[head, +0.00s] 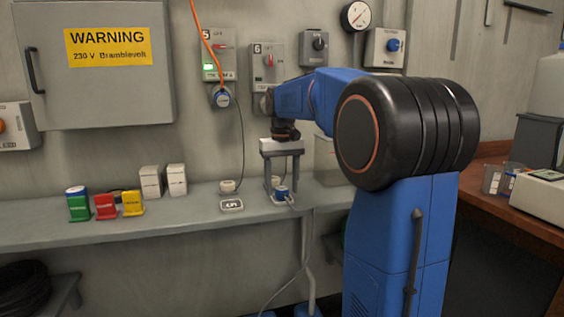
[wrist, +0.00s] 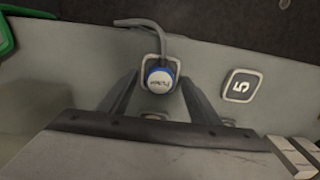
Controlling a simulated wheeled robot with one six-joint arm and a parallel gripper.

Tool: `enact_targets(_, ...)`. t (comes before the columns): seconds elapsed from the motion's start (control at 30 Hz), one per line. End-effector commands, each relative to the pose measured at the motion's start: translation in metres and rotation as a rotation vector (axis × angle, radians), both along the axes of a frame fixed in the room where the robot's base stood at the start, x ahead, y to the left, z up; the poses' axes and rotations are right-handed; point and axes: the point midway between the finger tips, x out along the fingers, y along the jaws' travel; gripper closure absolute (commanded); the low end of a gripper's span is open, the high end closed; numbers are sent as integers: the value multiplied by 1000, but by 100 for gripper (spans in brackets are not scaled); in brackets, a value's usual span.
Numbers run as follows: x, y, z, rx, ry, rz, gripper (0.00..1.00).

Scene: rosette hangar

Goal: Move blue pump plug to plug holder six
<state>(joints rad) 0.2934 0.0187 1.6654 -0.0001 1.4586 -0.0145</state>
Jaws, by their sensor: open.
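A blue plug with a pale top label (head: 281,191) stands on the bench under my gripper, on a pale base. In the wrist view the plug (wrist: 160,75) shows between the fingers, its grey cable running up and left; the label is too small to read surely. My gripper (head: 281,178) points down and is open, with fingers on either side of the plug and no clear contact. I cannot make out a tile marked six.

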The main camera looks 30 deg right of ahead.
Motion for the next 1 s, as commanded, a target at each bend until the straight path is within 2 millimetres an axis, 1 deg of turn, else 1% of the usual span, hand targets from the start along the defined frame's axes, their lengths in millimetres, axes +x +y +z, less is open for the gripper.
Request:
enact_targets(0.17,1,0,28,-1,-4,0,43)
enact_targets(0.6,1,0,116,-1,-4,0,43)
enact_targets(0.7,1,0,134,-1,-3,0,43)
enact_targets(0.8,1,0,148,-1,-3,0,43)
enact_targets(1.0,0,0,163,0,0,0,43)
